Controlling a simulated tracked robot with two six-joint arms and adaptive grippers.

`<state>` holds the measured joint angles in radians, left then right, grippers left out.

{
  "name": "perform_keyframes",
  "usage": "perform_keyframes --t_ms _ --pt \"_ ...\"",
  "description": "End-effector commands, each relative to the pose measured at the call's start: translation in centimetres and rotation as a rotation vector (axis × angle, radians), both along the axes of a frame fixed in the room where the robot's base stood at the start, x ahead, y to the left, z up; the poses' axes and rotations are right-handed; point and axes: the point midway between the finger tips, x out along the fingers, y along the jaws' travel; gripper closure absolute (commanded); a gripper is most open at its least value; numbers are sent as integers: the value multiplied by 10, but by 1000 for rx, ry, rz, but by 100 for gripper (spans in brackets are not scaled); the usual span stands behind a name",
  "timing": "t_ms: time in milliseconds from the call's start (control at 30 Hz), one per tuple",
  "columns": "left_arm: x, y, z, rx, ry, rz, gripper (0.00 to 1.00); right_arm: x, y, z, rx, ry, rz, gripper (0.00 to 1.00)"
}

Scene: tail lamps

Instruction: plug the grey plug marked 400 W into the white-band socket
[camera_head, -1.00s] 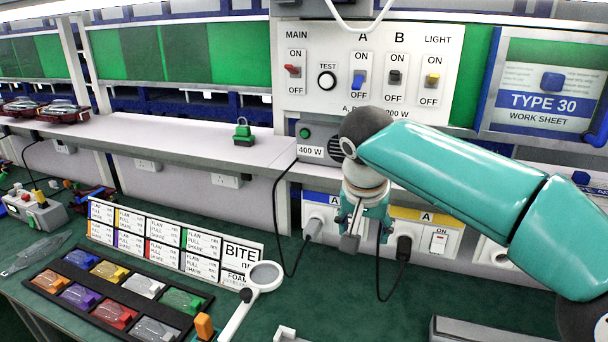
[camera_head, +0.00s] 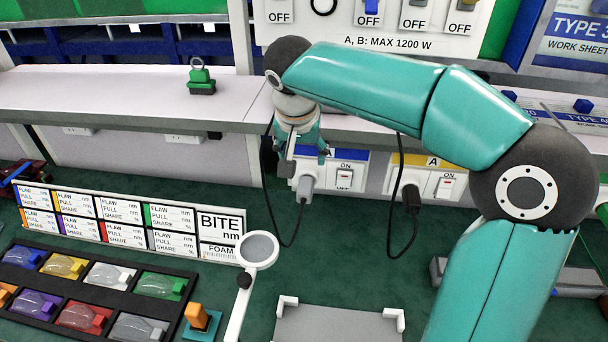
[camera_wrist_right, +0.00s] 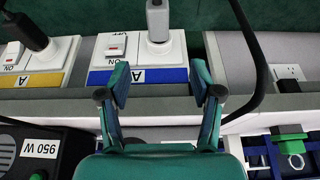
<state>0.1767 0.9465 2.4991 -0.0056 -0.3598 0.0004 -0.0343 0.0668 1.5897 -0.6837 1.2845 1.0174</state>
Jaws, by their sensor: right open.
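The grey plug (camera_head: 303,187) sits in the blue-band socket (camera_head: 338,178), its cord hanging to the bench. I can read no mark on the plug. It also shows in the wrist view (camera_wrist_right: 158,22), beyond my fingertips. My right gripper (camera_head: 304,160) is open and empty, just above the plug in the head view and apart from it in the wrist view (camera_wrist_right: 160,88). A white-band socket cannot be made out; my right arm covers the area right of the yellow-band socket (camera_head: 437,184). My left gripper is out of view.
A black plug (camera_head: 411,198) sits in the yellow-band socket. A black cord (camera_wrist_right: 249,55) loops close beside my right gripper. A green padlock (camera_head: 201,80) stands on the shelf; a magnifier (camera_head: 259,250) stands in front.

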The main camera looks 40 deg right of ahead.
Motion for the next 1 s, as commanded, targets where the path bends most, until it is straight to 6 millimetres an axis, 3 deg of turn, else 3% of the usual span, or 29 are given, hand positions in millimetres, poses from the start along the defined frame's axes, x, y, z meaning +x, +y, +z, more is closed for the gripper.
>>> perform_keyframes --t_ms 500,733,1000 --pt "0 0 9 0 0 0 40 21 -31 -93 2 4 -4 35" --pt "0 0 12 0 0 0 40 28 -38 -114 1 1 -2 35" --pt "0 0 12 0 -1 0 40 29 -40 -119 0 -1 -2 35"
